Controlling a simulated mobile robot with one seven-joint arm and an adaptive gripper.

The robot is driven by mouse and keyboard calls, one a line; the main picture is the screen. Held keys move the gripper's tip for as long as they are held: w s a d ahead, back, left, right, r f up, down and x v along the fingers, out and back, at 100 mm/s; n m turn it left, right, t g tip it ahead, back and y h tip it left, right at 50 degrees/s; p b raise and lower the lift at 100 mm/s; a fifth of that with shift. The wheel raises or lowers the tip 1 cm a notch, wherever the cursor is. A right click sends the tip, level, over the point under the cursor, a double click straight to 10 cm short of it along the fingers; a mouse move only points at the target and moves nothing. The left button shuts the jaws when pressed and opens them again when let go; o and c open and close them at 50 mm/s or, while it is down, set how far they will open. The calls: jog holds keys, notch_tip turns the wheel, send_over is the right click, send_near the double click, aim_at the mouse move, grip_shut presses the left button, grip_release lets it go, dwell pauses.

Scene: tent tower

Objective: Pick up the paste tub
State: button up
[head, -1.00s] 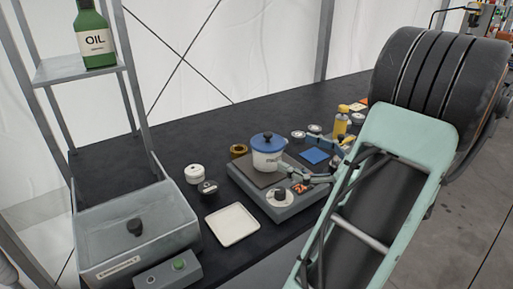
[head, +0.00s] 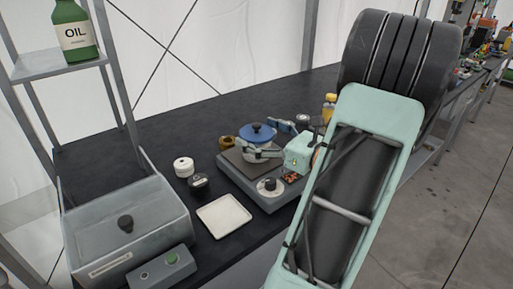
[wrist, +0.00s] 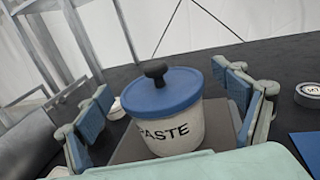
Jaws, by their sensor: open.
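The paste tub (head: 259,146) is white with a blue lid and a black knob. It stands on the dark plate of the grey scale (head: 234,179). In the wrist view the tub (wrist: 172,132) shows its PASTE label and sits between the two spread fingers of my gripper (wrist: 165,115), with a gap visible on the left side. My gripper (head: 262,153) is open around the tub in the head view, where a finger covers part of it. I cannot tell whether the right finger touches the tub.
A white jar (head: 184,167) and a black-lidded jar (head: 199,184) stand left of the scale. A white tray (head: 225,216) lies in front. A grey machine (head: 126,235) and a shelf with an oil bottle (head: 76,35) are at left.

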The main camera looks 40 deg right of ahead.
jog(key=shift+w, duration=0.4)
jog(key=shift+c, duration=0.4)
jog(key=c, duration=1.3)
jog(key=shift+c, duration=0.7)
jog(key=shift+r, duration=0.1)
